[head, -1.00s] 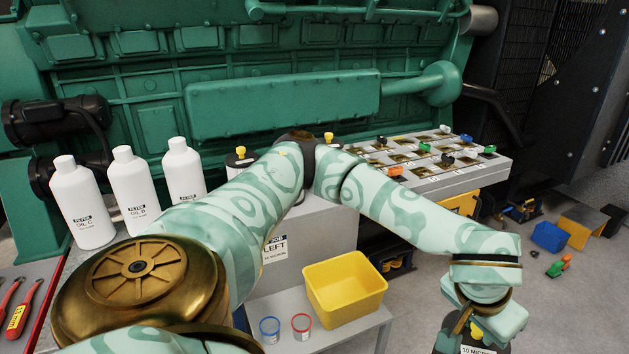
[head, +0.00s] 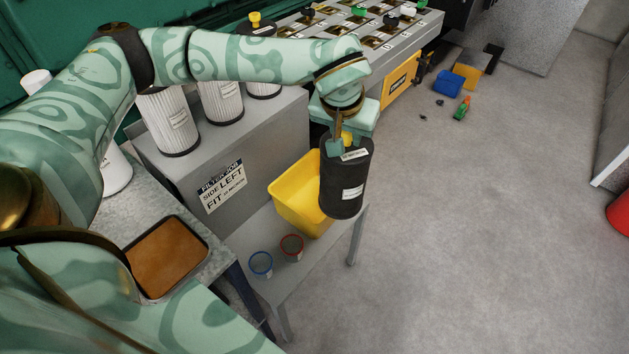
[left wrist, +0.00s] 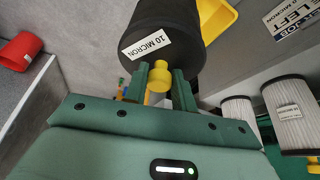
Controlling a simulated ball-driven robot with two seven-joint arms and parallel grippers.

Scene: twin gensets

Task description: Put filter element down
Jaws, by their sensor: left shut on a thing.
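The black filter element (head: 343,185) hangs upright from my left gripper (head: 342,140) in the head view. In the left wrist view the gripper's green fingers (left wrist: 159,85) are shut on the yellow knob (left wrist: 158,75) of the filter element (left wrist: 165,25), which has a "10 MICRON" label. The filter is in front of the right side of the yellow bin (head: 292,195), hiding part of it. I cannot tell whether they touch. My right gripper is not in view.
The bin stands on a low grey table (head: 290,262) with a blue-rimmed cup (head: 261,264) and a red-rimmed cup (head: 291,248). White pleated filters (head: 168,122) stand on a grey cabinet (head: 250,150) labelled "LEFT". A brown-filled tray (head: 168,257) lies at left. The floor at right is mostly clear.

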